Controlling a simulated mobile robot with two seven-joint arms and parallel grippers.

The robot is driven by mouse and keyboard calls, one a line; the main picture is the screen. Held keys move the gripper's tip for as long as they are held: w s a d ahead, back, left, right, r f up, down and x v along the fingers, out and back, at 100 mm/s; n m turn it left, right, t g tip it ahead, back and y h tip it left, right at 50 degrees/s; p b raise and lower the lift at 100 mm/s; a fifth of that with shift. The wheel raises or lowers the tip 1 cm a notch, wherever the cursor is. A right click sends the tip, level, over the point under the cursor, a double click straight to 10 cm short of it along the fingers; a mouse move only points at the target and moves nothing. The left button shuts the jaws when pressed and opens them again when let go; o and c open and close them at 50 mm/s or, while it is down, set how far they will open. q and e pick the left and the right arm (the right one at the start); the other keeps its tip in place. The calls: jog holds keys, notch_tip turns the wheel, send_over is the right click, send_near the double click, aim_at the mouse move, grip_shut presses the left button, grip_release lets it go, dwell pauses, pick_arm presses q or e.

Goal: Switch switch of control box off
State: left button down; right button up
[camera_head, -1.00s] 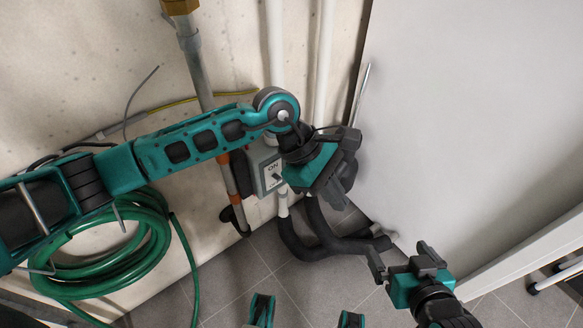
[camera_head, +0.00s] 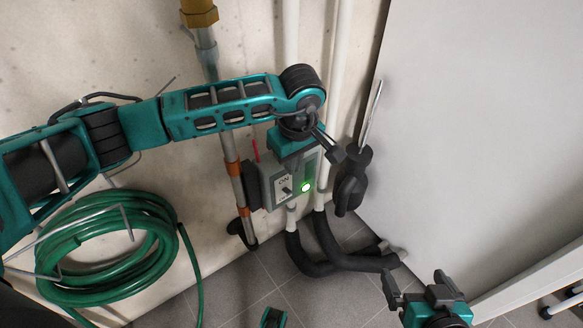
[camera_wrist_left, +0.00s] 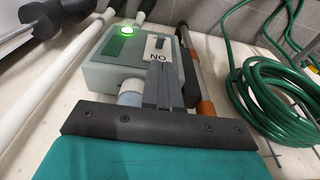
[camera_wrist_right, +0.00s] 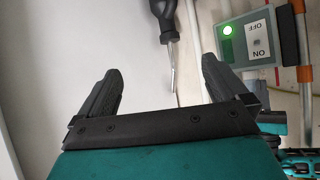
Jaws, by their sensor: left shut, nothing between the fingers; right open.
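The grey control box (camera_head: 267,186) is on the wall in the middle of the head view. Its switch (camera_head: 287,190) sits on a white plate marked ON at the top, beside a lit green lamp (camera_head: 306,187). The left wrist view shows the box (camera_wrist_left: 103,72) upside down, with the switch (camera_wrist_left: 160,42) beyond my fingers. My left gripper (camera_wrist_left: 163,88) is shut and empty, at the box's ON-side edge; contact cannot be told. My right gripper (camera_head: 421,285) is open and empty, low on the right, away from the box. The right wrist view shows OFF at the plate's other end.
White pipes (camera_head: 337,70) and a metal pipe (camera_head: 233,165) run down the wall near the box. A black-handled screwdriver (camera_head: 352,180) hangs to its right. A green hose coil (camera_head: 110,245) is at left, and a grey panel (camera_head: 480,130) fills the right.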

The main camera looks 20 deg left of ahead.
aim_at(289, 191)
pick_arm(q)
jog(key=f, duration=0.2)
jog(key=f+b, duration=0.1)
jog(key=f, duration=0.4)
jog(key=shift+w+a+f+b, duration=0.2)
jog(key=shift+w+a+b, duration=0.1)
jog(key=shift+b, duration=0.1)
jog(key=shift+a+f, duration=0.1)
jog(key=shift+f, duration=0.4)
pick_arm(e)
jog(key=shift+w+a+f, duration=0.2)
jog(key=shift+f, duration=0.3)
jog(key=shift+d+f, duration=0.1)
jog(key=shift+s+d, duration=0.1)
jog(key=shift+d, duration=0.65)
